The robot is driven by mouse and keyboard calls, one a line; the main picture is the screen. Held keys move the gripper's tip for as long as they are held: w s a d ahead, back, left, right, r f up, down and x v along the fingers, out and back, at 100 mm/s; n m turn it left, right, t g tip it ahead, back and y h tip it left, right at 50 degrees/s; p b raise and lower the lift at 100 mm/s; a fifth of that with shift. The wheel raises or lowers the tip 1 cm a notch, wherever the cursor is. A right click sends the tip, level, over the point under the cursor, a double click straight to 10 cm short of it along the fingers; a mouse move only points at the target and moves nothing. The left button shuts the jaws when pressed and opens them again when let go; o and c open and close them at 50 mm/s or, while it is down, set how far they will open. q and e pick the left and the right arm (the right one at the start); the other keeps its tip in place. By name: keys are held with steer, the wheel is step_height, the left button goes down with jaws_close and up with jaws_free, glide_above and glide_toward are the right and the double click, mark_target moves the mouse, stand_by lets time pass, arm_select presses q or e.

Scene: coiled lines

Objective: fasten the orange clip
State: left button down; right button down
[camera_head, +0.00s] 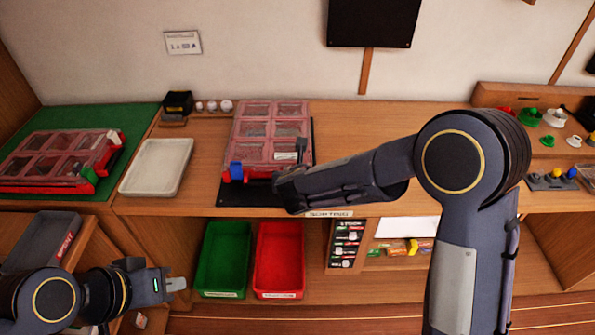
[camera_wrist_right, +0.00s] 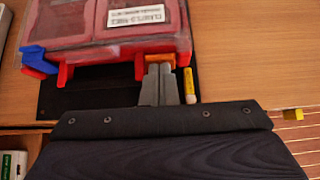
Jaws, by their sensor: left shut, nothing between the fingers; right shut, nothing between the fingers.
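A pink-lidded case (camera_head: 262,108) with a red base stands on a dark mat (camera_head: 240,193) on the bench. A blue clip (camera_head: 236,171) sits at its front left; it also shows in the right wrist view (camera_wrist_right: 38,60), sticking out. The orange clip (camera_wrist_right: 183,60) shows as a small patch at the case's front right, partly behind my right fingertips. My right gripper (camera_wrist_right: 158,78) is shut and empty at the front edge, touching or very near the clip. The arm hides that corner in the head view. My left gripper (camera_head: 177,284) is shut and empty, low at left, away from the case.
A white tray (camera_head: 156,167) stands left of the case. Another pink-lidded case (camera_head: 60,160) lies on a green mat. Green (camera_head: 226,258) and red (camera_head: 279,259) bins stand below the bench. A small yellow tube (camera_wrist_right: 189,86) lies beside my right fingers.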

steer(key=shift+w+r, duration=0.25)
steer(key=shift+r, duration=0.1)
steer(key=shift+w+r, duration=0.2)
steer(key=shift+w, duration=0.5)
arm_select(q)
steer(key=shift+r, duration=0.65)
arm_select(e)
steer(key=shift+r, duration=0.15)
arm_select(q)
steer(key=shift+r+p, duration=0.5)
steer(key=shift+p, duration=0.2)
arm_select(e)
steer(key=shift+r, duration=0.65)
steer(key=shift+s, duration=0.1)
